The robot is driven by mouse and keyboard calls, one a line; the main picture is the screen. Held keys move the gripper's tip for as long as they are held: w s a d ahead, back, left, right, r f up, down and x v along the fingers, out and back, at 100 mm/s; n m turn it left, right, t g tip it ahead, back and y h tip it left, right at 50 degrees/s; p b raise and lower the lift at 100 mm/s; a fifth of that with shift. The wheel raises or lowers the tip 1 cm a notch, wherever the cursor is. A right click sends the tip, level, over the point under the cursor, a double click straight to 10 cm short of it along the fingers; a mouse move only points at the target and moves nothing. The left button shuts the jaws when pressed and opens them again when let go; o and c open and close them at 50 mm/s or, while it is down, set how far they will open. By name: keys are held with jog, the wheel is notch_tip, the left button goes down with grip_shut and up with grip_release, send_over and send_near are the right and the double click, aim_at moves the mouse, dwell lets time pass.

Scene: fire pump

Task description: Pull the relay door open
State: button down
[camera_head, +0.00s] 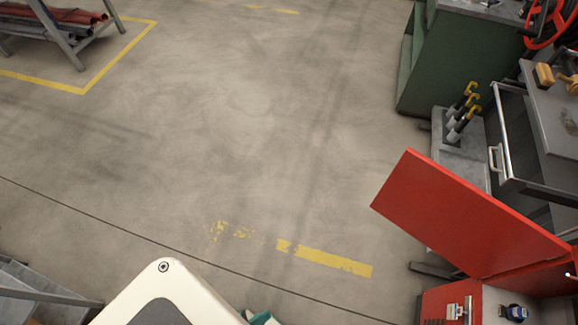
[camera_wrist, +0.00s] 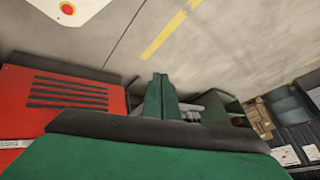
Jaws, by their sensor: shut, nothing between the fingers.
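A red door (camera_head: 468,212), which looks like the relay door, stands swung wide out from a red cabinet (camera_head: 440,300) at the lower right of the head view. The cabinet's inside shows, with a metal latch (camera_head: 459,311) on its edge. In the wrist view a red panel with dark louvre slots (camera_wrist: 28,88) lies at the left; I cannot tell which part of the cabinet it is. My gripper (camera_wrist: 160,98) shows green fingers, shut and empty, with the red panel to their left. I see no contact with the door.
A small dark blue device (camera_head: 514,312) sits in the cabinet. An open drawer unit (camera_head: 497,160) and a green machine (camera_head: 455,60) stand behind the door. A rack with pipes (camera_head: 60,30) is at the upper left. The floor (camera_head: 230,140) between is clear.

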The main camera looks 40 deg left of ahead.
jog(key=w+d+r+n+t+h, duration=0.1)
jog(key=w+d+r+n+t, duration=0.4)
jog(key=d+r, duration=0.7)
jog(key=w+r+n+t+y, duration=0.1)
jog(key=w+r, duration=0.2)
jog(key=r, duration=0.4)
jog(key=w+r+n+t+y, duration=0.1)
jog(key=w+r+n+t, duration=0.1)
jog(key=r, duration=0.6)
jog(key=shift+w+a, duration=0.3)
jog(key=shift+w, duration=0.6)
jog(key=shift+a, duration=0.1)
